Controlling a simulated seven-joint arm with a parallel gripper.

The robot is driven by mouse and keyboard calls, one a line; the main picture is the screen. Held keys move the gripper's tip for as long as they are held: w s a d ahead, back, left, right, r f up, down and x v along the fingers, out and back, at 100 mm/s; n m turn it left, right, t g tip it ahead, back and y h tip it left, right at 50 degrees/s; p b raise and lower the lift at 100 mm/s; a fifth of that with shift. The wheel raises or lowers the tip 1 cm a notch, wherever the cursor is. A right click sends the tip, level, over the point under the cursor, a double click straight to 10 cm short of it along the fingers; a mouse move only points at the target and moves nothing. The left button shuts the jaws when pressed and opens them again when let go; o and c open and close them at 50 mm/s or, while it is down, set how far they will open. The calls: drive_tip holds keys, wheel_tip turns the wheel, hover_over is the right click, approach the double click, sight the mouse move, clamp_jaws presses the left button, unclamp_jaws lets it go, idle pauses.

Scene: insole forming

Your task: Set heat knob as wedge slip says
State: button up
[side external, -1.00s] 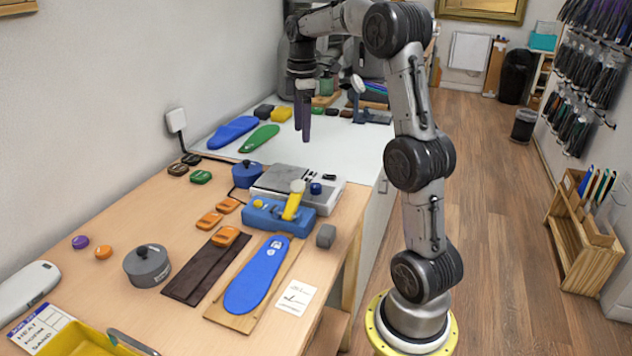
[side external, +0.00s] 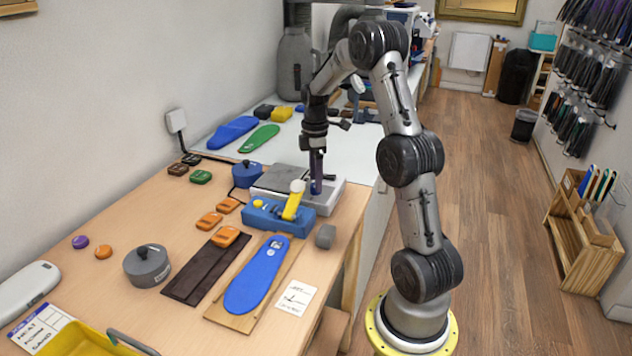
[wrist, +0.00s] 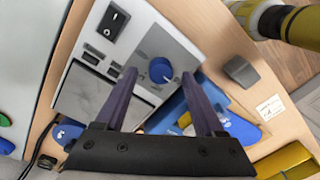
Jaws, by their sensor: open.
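The heater unit (side external: 335,187) is a pale box with a steel top at the far end of the wooden bench. In the wrist view its blue round heat knob (wrist: 161,70) shows between my fingertips, with a dark rocker switch (wrist: 113,22) nearby. My gripper (side external: 316,190) points down over the knob, open, with one purple finger on each side of it in the wrist view. I cannot tell whether the fingers touch it. In the side view the fingers mostly hide the knob. A white paper slip (side external: 297,298) with handwriting, too small to read, lies beside the blue insole (side external: 257,275).
A blue clamp tool with a yellow lever (side external: 293,202) stands just in front of the heater. A grey block (side external: 325,236) sits to its right. Orange pieces, a brown strip (side external: 200,270) and a grey pot (side external: 147,266) lie further left.

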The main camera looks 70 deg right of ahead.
drive_tip(key=shift+f, duration=0.85)
drive_tip(key=shift+c, duration=0.2)
clamp_jaws()
